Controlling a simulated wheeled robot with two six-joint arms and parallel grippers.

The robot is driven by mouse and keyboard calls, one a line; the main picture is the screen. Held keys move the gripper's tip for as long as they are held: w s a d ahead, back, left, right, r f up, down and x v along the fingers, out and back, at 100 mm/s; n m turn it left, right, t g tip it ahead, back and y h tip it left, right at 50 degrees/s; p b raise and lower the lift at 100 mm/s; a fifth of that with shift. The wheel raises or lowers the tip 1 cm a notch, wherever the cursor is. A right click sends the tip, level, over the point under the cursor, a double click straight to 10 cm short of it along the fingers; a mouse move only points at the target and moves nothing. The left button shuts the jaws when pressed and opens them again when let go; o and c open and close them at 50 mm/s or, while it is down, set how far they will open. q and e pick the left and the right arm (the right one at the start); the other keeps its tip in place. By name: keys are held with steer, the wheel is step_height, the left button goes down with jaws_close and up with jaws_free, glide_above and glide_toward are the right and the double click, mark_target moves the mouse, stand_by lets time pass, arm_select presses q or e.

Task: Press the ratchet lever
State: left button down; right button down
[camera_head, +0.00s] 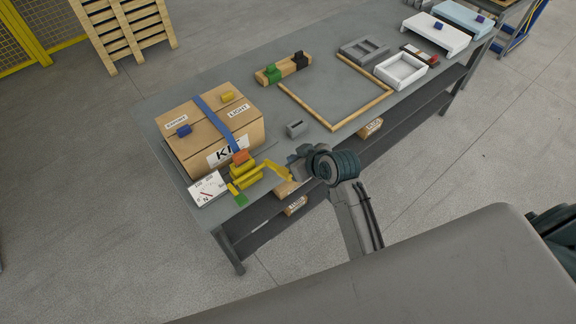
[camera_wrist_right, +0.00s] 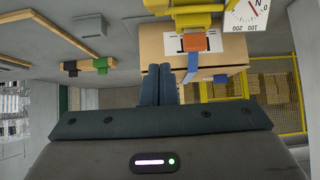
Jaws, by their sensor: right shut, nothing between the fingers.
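A yellow strap tensioner (camera_head: 244,173) with an orange block (camera_head: 240,156) and a green end stands at the front of the cardboard kit box (camera_head: 195,153). Its yellow lever (camera_head: 273,167) reaches right, toward my right gripper (camera_head: 293,164). The gripper looks close to the lever's end; I cannot tell if they touch. The blue strap (camera_head: 218,122) runs over the box. In the right wrist view, which is upside down, my right fingers (camera_wrist_right: 158,84) are shut and empty, with the yellow tensioner (camera_wrist_right: 190,14) and orange block (camera_wrist_right: 195,42) beyond. My left gripper is out of view.
A white gauge (camera_head: 208,188) with a needle sits left of the tensioner. A small grey block (camera_head: 296,129) lies right of the box. A wooden frame (camera_head: 361,113), white tray (camera_head: 401,70) and wooden bar (camera_head: 283,69) lie further back on the grey table.

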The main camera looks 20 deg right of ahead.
steer(key=p, duration=0.2)
glide_above(284, 171)
step_height(284, 171, down, 4)
steer(key=shift+r, duration=0.1)
steer(key=f, duration=0.1)
steer(key=f+p, duration=0.1)
steer(key=s+f, duration=0.1)
steer(key=shift+d+f, duration=0.1)
steer(key=shift+d, duration=0.2)
steer(key=shift+s+d+f+p, duration=0.1)
steer(key=shift+s+f+p, duration=0.2)
steer(key=shift+f+p, duration=0.1)
steer(key=shift+f, duration=0.1)
steer(key=shift+w, duration=0.1)
